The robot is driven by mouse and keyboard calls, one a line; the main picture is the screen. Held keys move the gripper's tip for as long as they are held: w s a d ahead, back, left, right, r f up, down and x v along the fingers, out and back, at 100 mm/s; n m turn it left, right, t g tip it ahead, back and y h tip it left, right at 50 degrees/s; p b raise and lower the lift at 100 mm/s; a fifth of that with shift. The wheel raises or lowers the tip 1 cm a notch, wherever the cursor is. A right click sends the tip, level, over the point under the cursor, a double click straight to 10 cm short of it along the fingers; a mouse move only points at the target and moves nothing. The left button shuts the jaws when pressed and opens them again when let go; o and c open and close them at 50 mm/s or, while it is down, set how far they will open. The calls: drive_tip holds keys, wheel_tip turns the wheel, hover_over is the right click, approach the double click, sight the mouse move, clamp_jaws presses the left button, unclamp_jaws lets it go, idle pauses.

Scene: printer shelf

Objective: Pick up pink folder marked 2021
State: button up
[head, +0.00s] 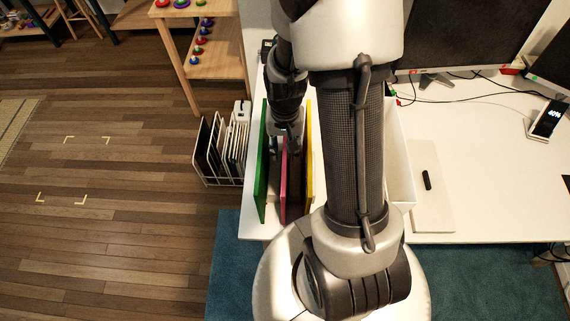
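The pink folder (284,190) stands upright on its edge on the left part of the white desk, between a green folder (261,170) and a yellow folder (310,160). No 2021 marking is readable on it from here. My gripper (285,148) points down over the far part of the pink folder. Its fingers appear apart, one on each side of the folder's top edge. The fingertips are small and partly dark, so contact with the folder cannot be made out.
My arm hides the middle of the white desk (480,190). A white wire rack (220,155) with dark and pale items stands left of the desk. A wooden stand (215,60) is at the back left. Monitors (465,35) and a small lit screen (546,118) stand to the right.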

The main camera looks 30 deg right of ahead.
drive_tip(key=shift+c, duration=0.3)
clamp_jaws()
idle(0.6)
